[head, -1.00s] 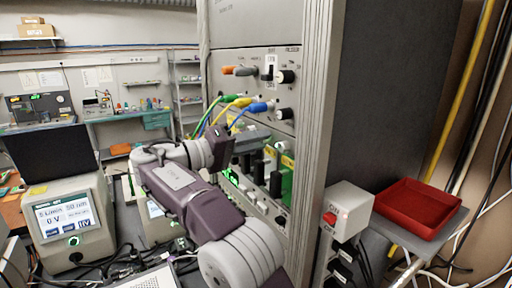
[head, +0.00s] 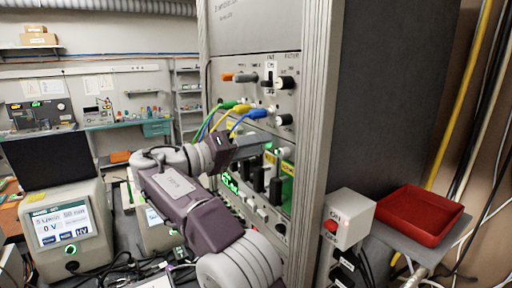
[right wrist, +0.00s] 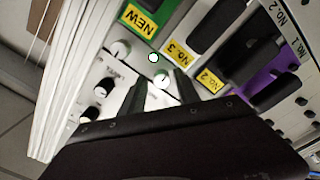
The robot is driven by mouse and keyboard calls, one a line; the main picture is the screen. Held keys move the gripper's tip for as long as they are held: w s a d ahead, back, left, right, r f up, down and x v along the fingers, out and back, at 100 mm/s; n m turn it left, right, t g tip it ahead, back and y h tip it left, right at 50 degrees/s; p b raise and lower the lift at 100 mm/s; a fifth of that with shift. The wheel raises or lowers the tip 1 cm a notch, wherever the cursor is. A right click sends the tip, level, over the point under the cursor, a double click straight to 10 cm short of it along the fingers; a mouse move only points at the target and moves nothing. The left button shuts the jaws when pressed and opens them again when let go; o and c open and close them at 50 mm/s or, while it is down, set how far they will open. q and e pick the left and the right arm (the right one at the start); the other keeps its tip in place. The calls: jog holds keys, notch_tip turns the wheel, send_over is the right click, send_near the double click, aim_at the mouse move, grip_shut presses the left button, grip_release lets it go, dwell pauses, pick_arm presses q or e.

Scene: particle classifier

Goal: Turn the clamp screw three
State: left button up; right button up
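My right gripper (head: 262,146) reaches the rack's front panel from the left in the head view. In the right wrist view its two dark fingers (right wrist: 160,85) stand apart, with a small white knob (right wrist: 162,79) between their tips. The knob sits by the yellow "No.3" label (right wrist: 173,51). I cannot tell whether the fingers touch it. A similar white knob (right wrist: 120,48) is below the "NEW" label (right wrist: 140,20). The "No.2" label (right wrist: 209,79) is to the right. My left gripper is not in view.
Coloured cables (head: 238,112) plug into the panel just above the gripper. Black handles (head: 275,190) and a green module (head: 287,182) sit below it. A switch box (head: 348,218) and red tray (head: 418,214) stand right of the rack.

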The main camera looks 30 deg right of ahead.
jog(key=shift+d+f, duration=0.1)
jog(key=shift+d, duration=0.1)
jog(key=a, duration=0.9)
jog(key=shift+s+f, duration=0.15)
jog(key=shift+s, duration=0.05)
jog(key=shift+s, duration=0.1)
